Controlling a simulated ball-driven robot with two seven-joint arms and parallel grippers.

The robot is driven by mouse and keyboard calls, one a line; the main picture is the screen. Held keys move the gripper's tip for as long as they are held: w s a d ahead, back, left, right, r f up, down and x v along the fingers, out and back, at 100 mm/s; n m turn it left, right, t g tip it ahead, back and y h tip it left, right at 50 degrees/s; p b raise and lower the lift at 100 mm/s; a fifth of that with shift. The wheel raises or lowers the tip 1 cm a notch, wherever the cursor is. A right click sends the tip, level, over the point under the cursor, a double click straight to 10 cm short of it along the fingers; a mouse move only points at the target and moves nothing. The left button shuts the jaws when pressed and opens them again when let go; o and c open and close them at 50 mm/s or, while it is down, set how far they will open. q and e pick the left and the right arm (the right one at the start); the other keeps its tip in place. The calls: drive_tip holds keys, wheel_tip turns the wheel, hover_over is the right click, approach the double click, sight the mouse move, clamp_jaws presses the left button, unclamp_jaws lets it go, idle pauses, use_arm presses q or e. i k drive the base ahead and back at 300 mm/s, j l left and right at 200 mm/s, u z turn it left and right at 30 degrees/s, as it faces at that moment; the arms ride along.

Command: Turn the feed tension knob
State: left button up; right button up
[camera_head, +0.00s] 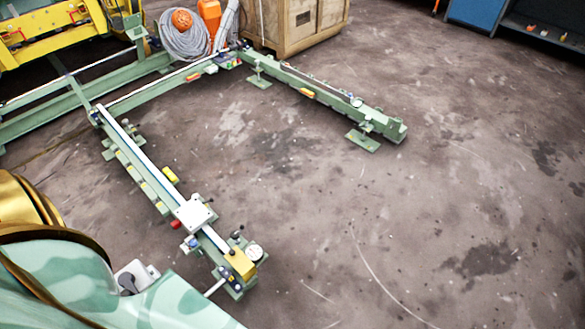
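A green rail frame stands on the floor, and its near arm (150,178) ends at the lower middle. On that end are a round white-faced dial (254,252), a yellow block (240,266), a white square plate (193,213), a red knob (176,224) and small dark handles. A pale box with a dark round part (130,282) shows at the lower left. Another small round dial (356,102) sits on the far right arm. I cannot tell which part is the feed tension knob. Neither of my grippers is in view.
Yellow machinery (62,40) is at the upper left. A blue cabinet (474,12) stands at the upper right. The floor (440,210) on the right is clear.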

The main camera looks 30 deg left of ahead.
sight(235, 235)
drive_tip(key=i+l+z, duration=0.1)
drive_tip(key=i, duration=0.45)
drive_tip(key=i+l+z, duration=0.1)
drive_tip(key=i, duration=0.45)
drive_tip(key=i+u, duration=0.2)
drive_tip(key=u, duration=0.15)
drive_tip(key=i+l+u, duration=0.15)
drive_tip(key=u, duration=0.2)
drive_tip(key=i+l+u, duration=0.15)
drive_tip(key=i+u, duration=0.3)
drive_tip(key=u, duration=0.75)
drive_tip(key=i+l+u, duration=0.15)
drive_tip(key=u, duration=0.25)
drive_tip(key=l+u, duration=0.1)
drive_tip(key=u, duration=0.35)
drive_tip(key=i+l+u, duration=0.1)
drive_tip(key=u, duration=0.3)
drive_tip(key=l+u, duration=0.15)
drive_tip(key=u, duration=0.25)
drive_tip(key=i+l+u, duration=0.1)
drive_tip(key=u, duration=0.3)
drive_tip(key=l+u, duration=0.3)
drive_tip(key=u, duration=0.15)
drive_tip(key=i+l+u, duration=0.1)
drive_tip(key=l+u, duration=0.4)
drive_tip(key=u, duration=0.35)
drive_tip(key=l+u, duration=0.25)
drive_tip(key=u, duration=0.15)
